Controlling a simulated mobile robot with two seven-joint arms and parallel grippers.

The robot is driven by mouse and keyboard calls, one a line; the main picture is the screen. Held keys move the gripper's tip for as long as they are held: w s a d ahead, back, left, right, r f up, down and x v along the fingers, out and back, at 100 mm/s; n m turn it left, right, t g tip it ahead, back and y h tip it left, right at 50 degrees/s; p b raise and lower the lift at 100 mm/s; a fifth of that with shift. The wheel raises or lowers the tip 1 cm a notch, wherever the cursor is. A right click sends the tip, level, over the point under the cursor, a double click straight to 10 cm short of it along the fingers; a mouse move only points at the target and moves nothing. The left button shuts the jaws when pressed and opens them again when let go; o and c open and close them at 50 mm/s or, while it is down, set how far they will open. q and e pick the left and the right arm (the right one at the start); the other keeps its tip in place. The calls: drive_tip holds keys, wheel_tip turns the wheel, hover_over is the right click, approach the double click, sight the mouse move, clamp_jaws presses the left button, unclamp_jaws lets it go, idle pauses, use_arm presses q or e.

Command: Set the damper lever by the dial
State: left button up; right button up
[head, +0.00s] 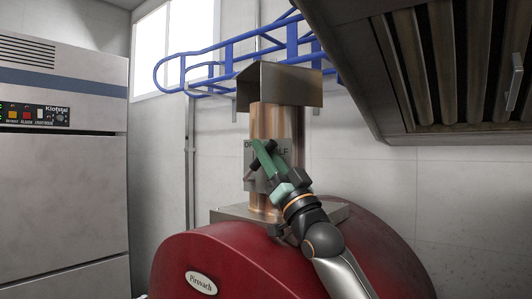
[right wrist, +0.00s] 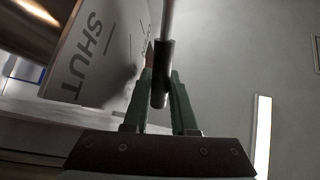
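The dial plate (head: 283,158) is fixed to the copper flue (head: 275,120) above the red oven. Part of its lettering, ending in "LF", shows in the head view. The right wrist view shows "SHUT" on the plate (right wrist: 100,50). The damper lever (right wrist: 166,20) is a thin metal rod with a black grip. My right gripper (head: 262,150) is at the plate and hides part of it. In the right wrist view its green fingers (right wrist: 160,85) lie on both sides of the black grip, with no clear gap. My left gripper is out of view.
The red oven (head: 225,250) bears a "Pirovach" badge. A grey hood (head: 430,70) hangs at upper right. Blue rails (head: 205,65) run behind the flue. A grey cabinet (head: 60,190) stands at left, with bare floor-to-wall space (head: 160,170) beside it.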

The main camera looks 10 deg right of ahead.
drive_tip(key=shift+o, duration=0.8)
drive_tip(key=shift+s+d+f+b, duration=0.15)
drive_tip(key=shift+s+f+b, duration=0.15)
drive_tip(key=shift+f+b, duration=0.15)
drive_tip(key=s+d+b, duration=0.2)
drive_tip(key=s+d, duration=0.4)
drive_tip(key=s, duration=0.4)
drive_tip(key=shift+s, duration=0.35)
drive_tip(key=shift+r, duration=0.2)
